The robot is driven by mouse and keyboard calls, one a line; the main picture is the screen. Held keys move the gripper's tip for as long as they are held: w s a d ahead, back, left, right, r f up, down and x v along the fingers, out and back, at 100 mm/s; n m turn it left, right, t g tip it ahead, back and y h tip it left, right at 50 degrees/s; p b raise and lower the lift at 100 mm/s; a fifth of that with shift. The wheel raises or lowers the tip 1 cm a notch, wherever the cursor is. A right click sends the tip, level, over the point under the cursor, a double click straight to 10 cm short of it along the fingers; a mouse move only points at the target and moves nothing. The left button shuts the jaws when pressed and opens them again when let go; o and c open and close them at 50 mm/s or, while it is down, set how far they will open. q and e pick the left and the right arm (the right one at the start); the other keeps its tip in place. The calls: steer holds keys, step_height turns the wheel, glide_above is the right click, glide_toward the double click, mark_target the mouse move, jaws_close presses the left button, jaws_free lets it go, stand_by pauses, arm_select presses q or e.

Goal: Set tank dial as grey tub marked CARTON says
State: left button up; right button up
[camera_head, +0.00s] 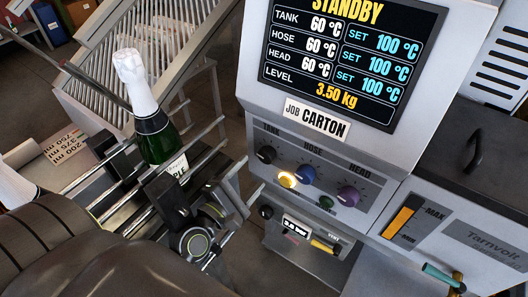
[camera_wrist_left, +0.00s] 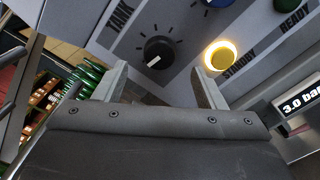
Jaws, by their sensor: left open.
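The black TANK dial (camera_head: 265,155) is at the upper left of the melter's control panel. In the left wrist view the dial (camera_wrist_left: 158,52) has a white pointer mark and ticks around it. My left gripper (camera_wrist_left: 158,75) is open; its two fingers appear on either side below the dial, with nothing between them. Whether they touch the panel I cannot tell. The display (camera_head: 345,60) reads TANK 60 °C, SET 100 °C, under STANDBY. A plate (camera_head: 317,119) reads JOB CARTON. I see no grey tub marked CARTON. My right gripper is not in view.
Beside the dial are a lit yellow STANDBY button (camera_head: 287,180), a blue HOSE knob (camera_head: 305,174) and a purple knob (camera_head: 348,196). A foil-topped green bottle (camera_head: 150,120) stands in a rail fixture at left. A lidded black box (camera_head: 480,165) is at right.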

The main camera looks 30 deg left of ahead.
mark_target(265, 158)
arm_select(q)
steer(key=w, duration=0.2)
steer(key=w+p, duration=0.1)
steer(key=w, duration=0.1)
steer(key=w+p, duration=0.1)
steer(key=w, duration=0.2)
steer(key=shift+d, duration=0.25)
steer(key=c, duration=1)
